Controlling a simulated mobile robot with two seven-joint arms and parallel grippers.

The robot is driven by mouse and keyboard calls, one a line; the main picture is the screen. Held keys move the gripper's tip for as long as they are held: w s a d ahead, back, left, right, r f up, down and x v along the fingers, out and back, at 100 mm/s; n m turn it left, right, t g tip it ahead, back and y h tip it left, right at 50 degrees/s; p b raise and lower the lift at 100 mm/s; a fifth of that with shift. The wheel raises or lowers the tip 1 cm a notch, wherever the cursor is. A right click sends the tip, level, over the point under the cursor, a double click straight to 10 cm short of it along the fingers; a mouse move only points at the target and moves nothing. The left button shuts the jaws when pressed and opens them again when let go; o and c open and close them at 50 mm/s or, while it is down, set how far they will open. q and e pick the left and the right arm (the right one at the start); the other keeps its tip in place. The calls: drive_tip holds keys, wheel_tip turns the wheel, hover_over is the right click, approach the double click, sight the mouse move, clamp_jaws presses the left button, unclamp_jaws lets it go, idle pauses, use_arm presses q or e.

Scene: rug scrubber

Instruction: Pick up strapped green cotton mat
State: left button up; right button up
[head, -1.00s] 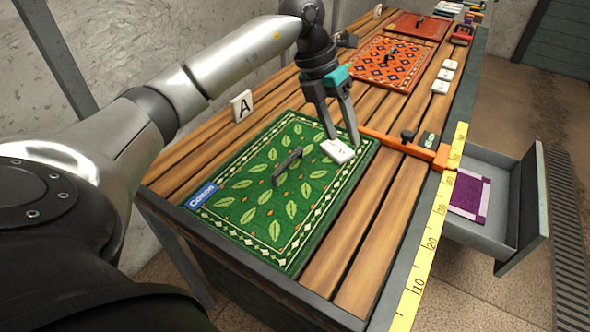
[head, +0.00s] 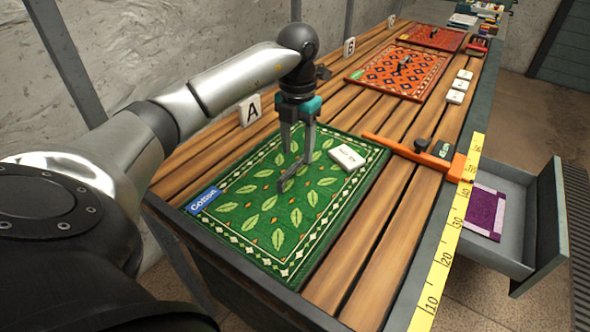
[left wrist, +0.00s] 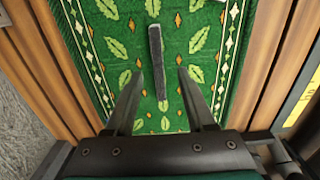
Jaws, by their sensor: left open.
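The green cotton mat (head: 255,217) lies flat on the slatted bench, with a leaf pattern and a blue "Cotton" label. Its dark strap handle (head: 290,178) stands at the mat's middle; it also shows in the left wrist view (left wrist: 157,62). My left gripper (head: 297,158) points down just above the strap, open and empty. In the left wrist view the strap lies between the lines of the two fingers (left wrist: 158,85), running lengthwise away from me, its near end between the fingertips. I cannot tell whether the fingers reach down to strap height. My right gripper is out of view.
A white tile (head: 347,157) lies on the mat's far right corner. An orange bar (head: 418,155) crosses the bench beyond it. Sign A (head: 250,110) stands behind the mat. An orange patterned mat (head: 397,72) lies farther along. An open drawer (head: 515,215) juts out right.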

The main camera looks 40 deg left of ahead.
sight(295, 165)
use_arm(q)
drive_tip(key=shift+f, duration=0.35)
drive_tip(key=f, duration=0.2)
drive_tip(key=f+b, duration=0.1)
drive_tip(key=shift+s+a+f, duration=0.1)
drive_tip(key=shift+s+f, duration=0.2)
drive_tip(key=shift+f, duration=0.5)
clamp_jaws()
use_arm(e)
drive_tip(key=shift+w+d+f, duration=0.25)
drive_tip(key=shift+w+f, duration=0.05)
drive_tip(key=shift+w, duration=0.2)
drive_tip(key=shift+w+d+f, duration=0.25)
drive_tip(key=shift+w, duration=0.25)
use_arm(q)
drive_tip(key=shift+r, duration=0.1)
